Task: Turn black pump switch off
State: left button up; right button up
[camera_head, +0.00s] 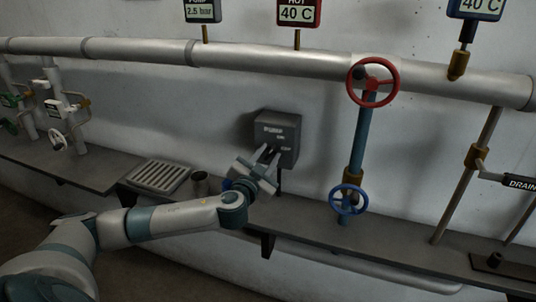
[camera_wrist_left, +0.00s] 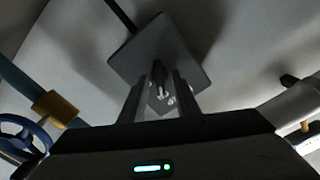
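The grey pump box (camera_head: 286,127) is on the wall in the middle of the head view, with a light label on its front. In the wrist view the box (camera_wrist_left: 179,50) is dark and looks tilted. A small black switch (camera_wrist_left: 158,71) sticks out of its face, partly in shadow. My left gripper (camera_head: 270,151) is right at the lower front of the box. In the wrist view its two fingers (camera_wrist_left: 160,88) stand apart, with the switch in line with the gap between them. I cannot tell whether they touch it. My right gripper is in neither view.
A shelf (camera_head: 395,240) runs below the box, with a metal grate (camera_head: 158,177) to the left. A red wheel (camera_head: 373,82) and a blue wheel (camera_head: 348,200) stand to the right. A thick pipe (camera_head: 270,62) crosses above.

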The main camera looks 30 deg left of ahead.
pick_arm(q)
grip_shut()
